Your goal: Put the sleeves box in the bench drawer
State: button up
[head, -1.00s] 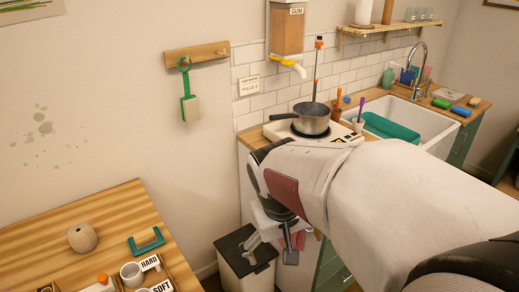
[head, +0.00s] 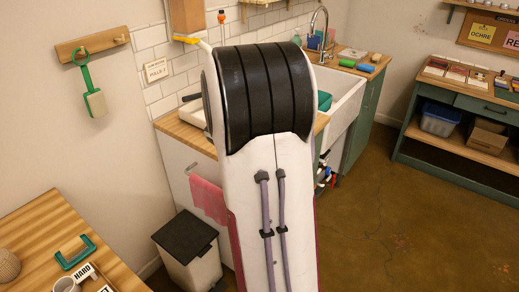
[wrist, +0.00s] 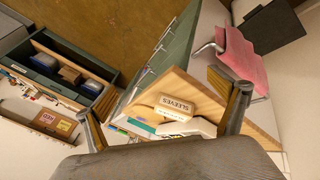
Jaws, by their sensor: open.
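The sleeves box (wrist: 176,108) is a small tan box whose label reads upside down in the wrist view. It is on or over the wooden counter (wrist: 208,97). My gripper (wrist: 164,100) is open, with one finger at each side of the wrist view; the box appears between them, and no contact shows. I cannot pick out the box in the head view, where my arm hides the gripper and much of the counter. The green bench (head: 405,140) stands at the right, and its drawer front (head: 487,108) looks shut. The bench also shows in the wrist view (wrist: 75,58).
A pink towel (head: 208,198) hangs on the counter front, near a black-lidded bin (head: 190,255). A blue tub (head: 440,120) and a cardboard box (head: 488,136) sit under the bench top. The floor before the bench is clear.

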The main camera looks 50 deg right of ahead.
jog(key=shift+m+t+h, duration=0.4)
jog(key=shift+m+h, duration=0.3)
jog(key=shift+m, duration=0.2)
jog(key=w+d+f, duration=0.1)
jog(key=d, duration=0.1)
jog(key=w+d, duration=0.1)
jog(key=d, duration=0.2)
jog(key=w+d+f, duration=0.1)
jog(key=d, duration=0.2)
jog(key=shift+w+f, duration=0.3)
jog(key=shift+w, duration=0.05)
jog(key=shift+m+t+h, duration=0.4)
jog(key=shift+m+t, duration=0.4)
jog(key=shift+t, duration=0.1)
jog(key=w+d+r, duration=0.1)
jog(key=w+d, duration=0.1)
jog(key=w, duration=0.1)
jog(key=w+d+r, duration=0.1)
jog(key=w, duration=0.1)
jog(key=shift+w+r, duration=0.2)
jog(key=shift+r, duration=0.1)
jog(key=shift+w+r, duration=0.15)
jog(key=shift+w, duration=0.2)
jog(key=shift+w+a+m+t, duration=0.1)
jog(key=shift+w+m+t, duration=0.25)
jog(key=shift+m, duration=0.45)
jog(key=shift+s, duration=0.1)
jog(key=shift+x, duration=1.25)
jog(key=shift+x, duration=2.6)
jog(key=shift+s, duration=0.1)
